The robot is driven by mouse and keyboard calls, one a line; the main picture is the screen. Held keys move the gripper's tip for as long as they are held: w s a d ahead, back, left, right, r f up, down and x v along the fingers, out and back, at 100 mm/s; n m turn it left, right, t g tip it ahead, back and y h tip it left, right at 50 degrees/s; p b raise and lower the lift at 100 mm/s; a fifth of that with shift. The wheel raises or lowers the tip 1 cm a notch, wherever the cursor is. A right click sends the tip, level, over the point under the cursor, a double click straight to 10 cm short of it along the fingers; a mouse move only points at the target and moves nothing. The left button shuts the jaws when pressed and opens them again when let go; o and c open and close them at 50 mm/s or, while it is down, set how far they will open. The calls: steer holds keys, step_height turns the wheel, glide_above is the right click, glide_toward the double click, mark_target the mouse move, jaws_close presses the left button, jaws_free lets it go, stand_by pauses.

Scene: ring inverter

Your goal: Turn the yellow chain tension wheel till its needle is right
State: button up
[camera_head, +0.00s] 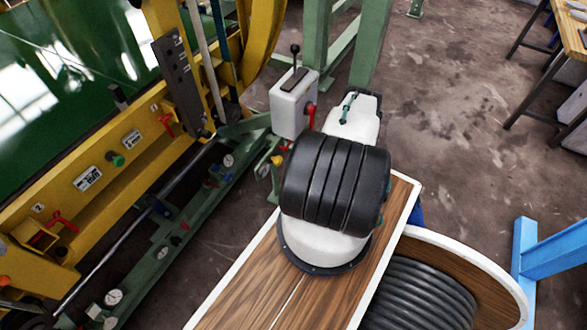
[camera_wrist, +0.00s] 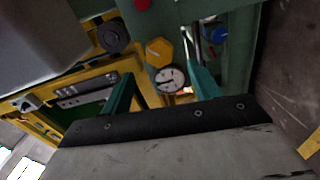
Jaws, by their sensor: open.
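In the wrist view, a yellow six-sided wheel (camera_wrist: 159,52) sits on a green panel, with a round white dial (camera_wrist: 170,79) with dark marks close beside it. The dial is too small for me to read its needle surely. My gripper (camera_wrist: 160,57) shows two teal fingers spread apart, one on each side of the wheel and dial in the picture. I see nothing between them in their hold, and I cannot tell how far the tips are from the wheel. In the head view, my own arm hides the gripper, and a small yellow part (camera_head: 278,160) shows beside the arm.
In the wrist view, a black knob (camera_wrist: 113,37) lies left of the wheel, a blue knob (camera_wrist: 218,33) right, and a red part (camera_wrist: 142,3) above. In the head view, a grey box (camera_head: 293,103) with a red lever (camera_head: 310,113) stands near my arm. Open floor (camera_head: 460,90) lies right.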

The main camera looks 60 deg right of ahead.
mark_target(281, 161)
steer(key=shift+c, duration=0.8)
steer(key=w+n+g, duration=0.1)
steer(key=w+n, duration=0.1)
steer(key=n, duration=0.4)
steer(key=w+n+g, duration=0.2)
steer(key=n, duration=0.4)
steer(key=w+n+g, duration=0.1)
steer(key=w+n, duration=0.2)
steer(key=n, duration=0.3)
steer(key=shift+a+r, duration=0.2)
steer(key=shift+r, duration=0.1)
steer(key=c, duration=0.7)
steer(key=shift+g, duration=0.3)
